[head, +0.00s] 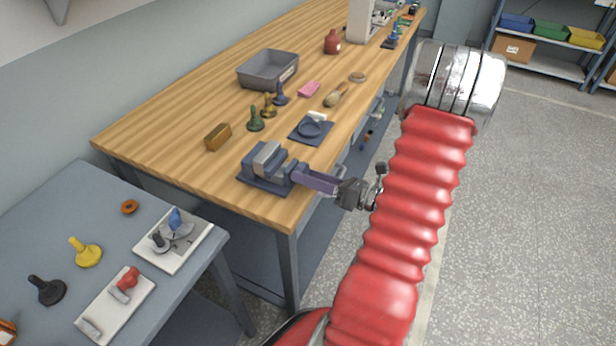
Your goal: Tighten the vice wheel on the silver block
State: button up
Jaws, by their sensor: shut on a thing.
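The blue-grey vice (257,182) stands near the front right corner of the wooden workbench. The silver block (268,157) sits between its jaws; whether both jaws press on it is too small to tell. My gripper (296,173) reaches in from the right, level with the screw end of the vice. Its purple-grey fingers are shut on the vice wheel, which they mostly hide. My red-sleeved arm comes up on the right, clear of the bench.
A lower grey table (60,215) with white boards stands at left. The floor at right is clear.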

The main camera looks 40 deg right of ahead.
jog(key=shift+d, duration=0.1)
jog(key=o, duration=1)
jog(key=shift+o, duration=0.2)
jog(key=shift+s, duration=0.1)
jog(key=v, duration=1.3)
jog(key=shift+s, duration=0.35)
